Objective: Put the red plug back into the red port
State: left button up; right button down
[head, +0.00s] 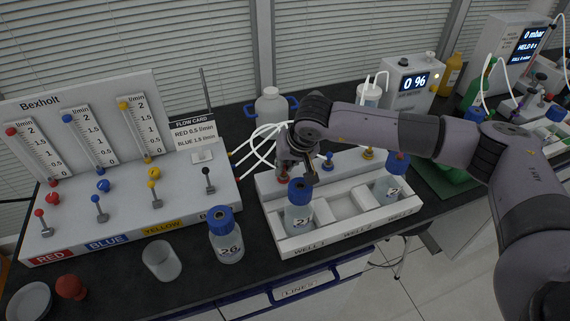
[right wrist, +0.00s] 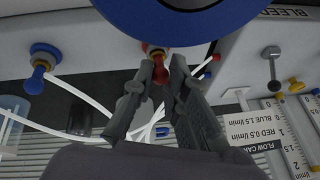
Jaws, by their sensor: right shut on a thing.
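My right gripper (head: 297,176) reaches down over the back ledge of the white well rack (head: 345,226). In the right wrist view its two fingertips (right wrist: 161,70) are closed on the red plug (right wrist: 158,74). The plug points at the red port (right wrist: 153,49), which has a red and brass ring, on the rack's ledge. The two look lined up and very close; I cannot tell whether the plug is seated. In the head view a bit of red (head: 283,179) shows beside the fingers, mostly hidden. My left gripper is not in view.
A blue-capped bottle (head: 298,208) stands in the rack just in front of my gripper; its blue cap (right wrist: 180,18) looms in the right wrist view. A blue plug (head: 328,162) and yellow plug (head: 368,153) are to the right. White tubes (head: 262,143) loop behind. Another bottle (head: 226,240) stands left.

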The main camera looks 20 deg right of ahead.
jog(key=c, duration=1.5)
grip_release()
jog(key=shift+r, duration=0.1)
jog(key=v, duration=1.2)
